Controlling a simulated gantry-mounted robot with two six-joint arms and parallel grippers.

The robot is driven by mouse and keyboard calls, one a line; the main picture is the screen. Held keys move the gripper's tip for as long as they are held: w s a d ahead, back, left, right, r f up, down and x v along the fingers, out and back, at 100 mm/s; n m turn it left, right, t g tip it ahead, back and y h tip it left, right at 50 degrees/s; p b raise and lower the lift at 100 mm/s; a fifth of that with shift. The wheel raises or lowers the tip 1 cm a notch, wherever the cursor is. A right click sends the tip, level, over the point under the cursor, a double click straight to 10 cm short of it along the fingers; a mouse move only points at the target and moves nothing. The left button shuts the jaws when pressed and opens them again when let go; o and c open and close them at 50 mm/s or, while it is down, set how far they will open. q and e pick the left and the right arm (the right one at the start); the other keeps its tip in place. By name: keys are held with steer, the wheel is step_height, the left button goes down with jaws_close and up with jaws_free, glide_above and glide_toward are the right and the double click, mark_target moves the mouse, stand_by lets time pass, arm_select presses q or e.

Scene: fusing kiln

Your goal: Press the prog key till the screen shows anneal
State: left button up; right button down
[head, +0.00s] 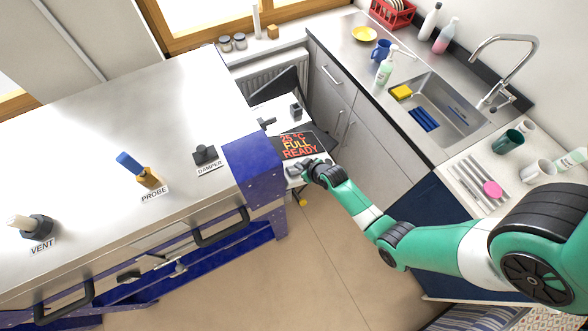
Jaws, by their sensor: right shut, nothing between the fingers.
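The kiln's screen (299,146) is dark with orange text that reads a temperature, "FULL" and "READY". It sits at the right end of the kiln, beside the blue corner panel (255,168). My right gripper (294,170) is shut and empty, just below the screen at the control panel's near edge. The gripper and wrist cover that part of the panel, so the prog key cannot be made out. I cannot tell whether the fingertips touch a key. My left gripper is not in view.
The steel kiln top (100,130) carries a damper knob (205,154), a blue-and-tan probe (138,168) and a vent plug (32,227). Handles (220,228) stick out at the kiln front. A counter with a sink (445,110) stands to the right. The floor (330,260) between is clear.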

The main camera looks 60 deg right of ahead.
steer(key=shift+w+a+f, duration=0.1)
steer(key=shift+a+f, duration=0.05)
steer(key=shift+f, duration=0.2)
steer(key=shift+w+a+f+b, duration=0.1)
steer(key=shift+a+f+b, duration=0.05)
steer(key=shift+f+b, duration=0.45)
stand_by(0.5)
steer(key=shift+r, duration=0.25)
steer(key=shift+s+d+r+p, duration=0.15)
steer(key=shift+r+p, duration=0.25)
steer(key=shift+p, duration=0.05)
steer(key=shift+s+d+r+p, duration=0.1)
steer(key=shift+d+r+p, duration=0.05)
steer(key=shift+r+p, duration=0.25)
steer(key=shift+f, duration=0.2)
steer(key=shift+w+a+f+b, duration=0.15)
steer(key=shift+f+b, duration=0.15)
steer(key=shift+b, duration=0.05)
